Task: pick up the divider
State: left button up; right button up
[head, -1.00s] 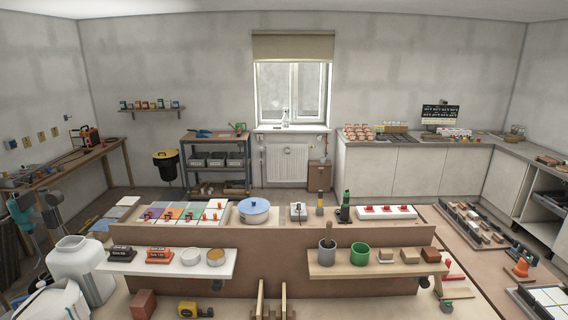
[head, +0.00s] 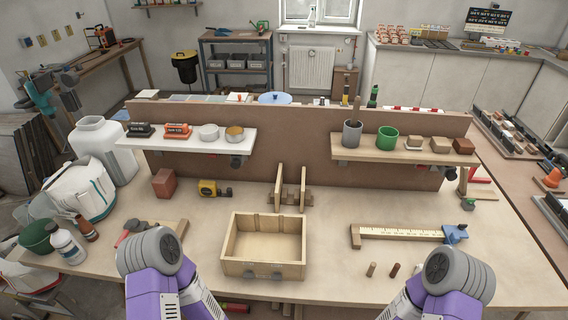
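Two thin upright wooden panels, which look like dividers, stand side by side on the bench behind the open box: a left panel (head: 279,187) and a right panel (head: 303,188). Small wooden blocks (head: 291,198) sit between and beside them, like a stand. In front is an open, empty wooden box (head: 264,246) with a grey fitting on its front. My two purple arms show at the bottom left and bottom right. Neither gripper shows in the head view, so I cannot see whether they hold anything.
A yellow tape measure (head: 208,188) and a red-brown block (head: 164,183) lie left of the panels. A long ruler-like tool (head: 400,233) and two small pegs (head: 382,270) lie right of the box. Shelves (head: 400,151) overhang the back. Bench between box and ruler is clear.

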aim_at(279, 180)
jog(key=k, duration=1.25)
jog(key=z, duration=0.55)
jog(key=i, duration=1.35)
jog(key=u, duration=0.75)
jog(key=i, duration=0.25)
jog(key=u, duration=0.3)
